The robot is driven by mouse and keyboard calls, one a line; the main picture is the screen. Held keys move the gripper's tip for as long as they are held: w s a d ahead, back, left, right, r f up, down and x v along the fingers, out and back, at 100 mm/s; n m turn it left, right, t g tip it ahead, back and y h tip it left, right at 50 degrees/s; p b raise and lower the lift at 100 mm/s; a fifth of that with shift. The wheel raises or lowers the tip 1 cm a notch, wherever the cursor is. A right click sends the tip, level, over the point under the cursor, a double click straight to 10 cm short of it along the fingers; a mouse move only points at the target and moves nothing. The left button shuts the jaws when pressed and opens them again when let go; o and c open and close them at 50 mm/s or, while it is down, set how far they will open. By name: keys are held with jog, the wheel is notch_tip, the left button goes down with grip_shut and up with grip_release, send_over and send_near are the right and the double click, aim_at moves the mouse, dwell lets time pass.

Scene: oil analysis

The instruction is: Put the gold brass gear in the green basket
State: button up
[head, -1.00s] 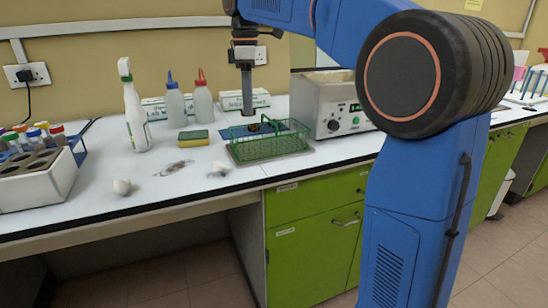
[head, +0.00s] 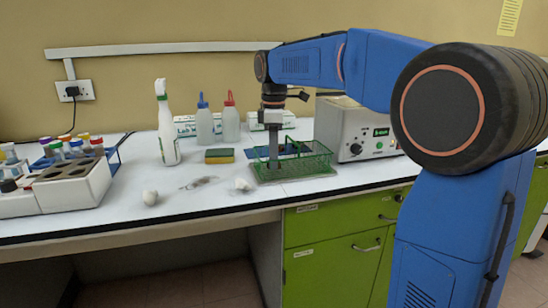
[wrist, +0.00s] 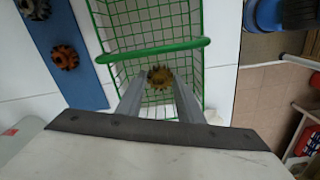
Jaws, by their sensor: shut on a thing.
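The green wire basket (head: 308,166) stands on the white bench, left of the grey instrument. It also shows in the wrist view (wrist: 150,43), with its handle crossing the picture. The gold brass gear (wrist: 160,77) is between the fingertips of my gripper (wrist: 158,80) in the wrist view, with the basket's wire mesh behind it. My gripper is shut on the gear. In the head view my gripper (head: 273,163) points down at the basket's left part. The gear cannot be made out there. I cannot tell whether the gear touches the basket floor.
A blue mat (wrist: 72,60) beside the basket holds an orange gear (wrist: 65,57) and a dark gear (wrist: 36,8). The grey instrument (head: 355,128) stands right of the basket. A sponge (head: 219,156), spray bottle (head: 166,125) and two wash bottles stand to the left.

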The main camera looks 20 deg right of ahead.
jog(key=shift+f, duration=0.2)
jog(key=o, duration=1.2)
jog(key=shift+c, duration=0.2)
notch_tip(320, 180, up, 12)
